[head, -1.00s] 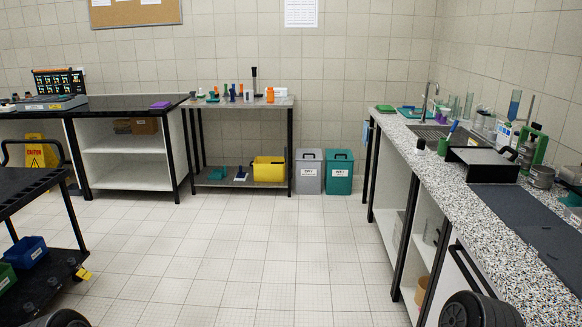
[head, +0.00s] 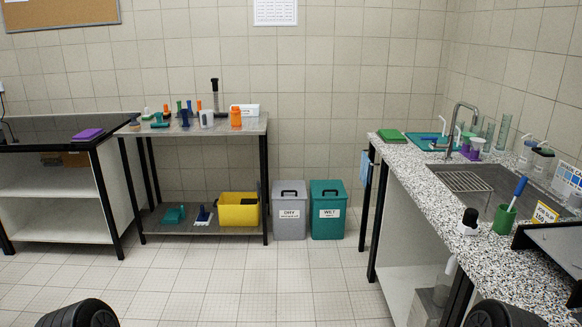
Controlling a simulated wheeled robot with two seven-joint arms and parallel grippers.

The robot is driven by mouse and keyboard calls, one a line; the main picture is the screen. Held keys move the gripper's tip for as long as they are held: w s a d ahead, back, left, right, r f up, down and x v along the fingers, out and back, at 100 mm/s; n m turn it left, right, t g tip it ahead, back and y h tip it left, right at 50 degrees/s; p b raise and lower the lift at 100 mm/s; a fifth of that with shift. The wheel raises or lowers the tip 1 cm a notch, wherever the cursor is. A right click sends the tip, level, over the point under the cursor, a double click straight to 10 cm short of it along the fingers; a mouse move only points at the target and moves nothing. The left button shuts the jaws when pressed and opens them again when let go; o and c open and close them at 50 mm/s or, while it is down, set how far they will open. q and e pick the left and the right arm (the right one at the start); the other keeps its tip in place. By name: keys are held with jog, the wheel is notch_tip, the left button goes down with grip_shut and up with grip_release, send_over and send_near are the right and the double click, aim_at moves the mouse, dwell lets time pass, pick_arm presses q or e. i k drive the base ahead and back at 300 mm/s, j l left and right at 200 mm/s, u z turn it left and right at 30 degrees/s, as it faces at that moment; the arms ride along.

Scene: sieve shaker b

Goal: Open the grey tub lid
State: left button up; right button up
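The grey tub (head: 289,214) stands on the tiled floor at the foot of the back wall, with a white label reading DRY. Its grey lid (head: 290,188) is closed on top and has a dark handle. It is well ahead of me. Dark rounded parts of my own arms show at the bottom left and bottom right edges. Neither gripper's fingers show in the head view.
A green tub (head: 327,213) labelled WET stands just right of the grey one. A metal table (head: 190,127) with a yellow bin (head: 238,210) on its lower shelf is to the left. A speckled counter (head: 441,181) with a sink runs along the right. The floor between is clear.

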aim_at(281, 190)
jog(key=i, duration=2.6)
jog(key=i+z, duration=0.2)
jog(key=i, duration=0.35)
jog(key=i+j+z, duration=0.2)
jog(key=i, duration=0.3)
jog(key=i+j+z, duration=0.25)
jog(key=i, duration=0.25)
jog(key=i+j+z, duration=0.2)
jog(key=i+j, duration=0.15)
jog(key=i, duration=0.15)
jog(key=i+j+z, duration=0.35)
jog(key=i+j, duration=0.1)
